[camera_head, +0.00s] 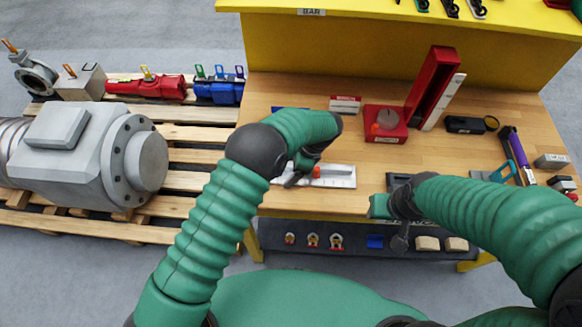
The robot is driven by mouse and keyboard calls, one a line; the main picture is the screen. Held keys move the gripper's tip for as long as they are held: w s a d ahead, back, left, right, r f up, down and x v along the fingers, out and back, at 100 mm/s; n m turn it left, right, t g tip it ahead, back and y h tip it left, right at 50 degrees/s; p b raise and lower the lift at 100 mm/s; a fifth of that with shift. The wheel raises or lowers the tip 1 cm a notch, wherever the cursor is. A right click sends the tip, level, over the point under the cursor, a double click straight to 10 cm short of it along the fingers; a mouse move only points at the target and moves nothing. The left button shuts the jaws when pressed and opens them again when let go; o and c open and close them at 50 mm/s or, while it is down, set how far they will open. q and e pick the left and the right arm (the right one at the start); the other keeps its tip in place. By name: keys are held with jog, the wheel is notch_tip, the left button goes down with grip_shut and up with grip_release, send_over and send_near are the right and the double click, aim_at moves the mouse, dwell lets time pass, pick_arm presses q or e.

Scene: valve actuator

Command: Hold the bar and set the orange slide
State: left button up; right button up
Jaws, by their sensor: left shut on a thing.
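A pale flat plate (340,183) lies near the front edge of the wooden bench, with a grey bar (334,173) along it. A small orange slide (316,172) sits at the bar's left end, right beside my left gripper. My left gripper (296,179) points down at the plate's left end and is shut on the bar; my own wrist partly hides its fingers. My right gripper (400,240) hangs in front of the bench's front edge, right of the plate and apart from it. Its fingers are small and dark, so I cannot tell whether they are open.
A red block with a round grey knob (387,121) and a tall red bracket (431,88) stand behind the plate. A black device (465,125) and a purple-handled tool (517,148) lie at the right. A grey motor (90,155) rests on pallets at the left.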

pick_arm(q)
jog(key=shift+w+r, duration=0.1)
jog(key=shift+r, duration=0.05)
dwell(0.7)
jog(key=o, duration=2.1)
jog(key=v, duration=1.2)
